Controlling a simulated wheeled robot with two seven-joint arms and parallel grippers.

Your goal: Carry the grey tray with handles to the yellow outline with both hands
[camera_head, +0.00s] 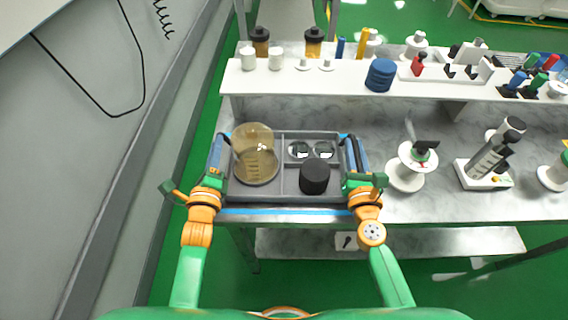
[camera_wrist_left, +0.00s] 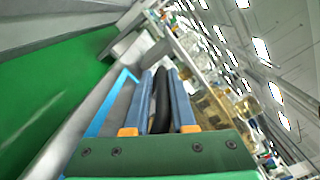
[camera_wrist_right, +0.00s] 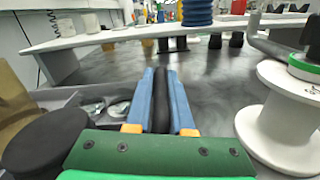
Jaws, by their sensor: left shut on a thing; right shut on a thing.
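The grey tray with handles (camera_head: 268,198) sits at the left end of the marbled table. It holds a tan translucent round container (camera_head: 256,165), a black cylinder (camera_head: 315,178) and two clear round pieces. My left gripper (camera_head: 217,152) is shut on the tray's left handle, a dark bar between its blue fingers (camera_wrist_left: 162,95). My right gripper (camera_head: 354,153) is shut on the right handle (camera_wrist_right: 161,100). Blue lines (camera_head: 285,212) show on the table at the tray's edges. A yellow line (camera_head: 490,17) shows on the floor at far top right.
A white raised shelf (camera_head: 340,84) with bottles, spools and a blue stack (camera_head: 380,75) runs behind the tray. A white spool (camera_head: 408,168) stands close to my right gripper. A grey wall is left.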

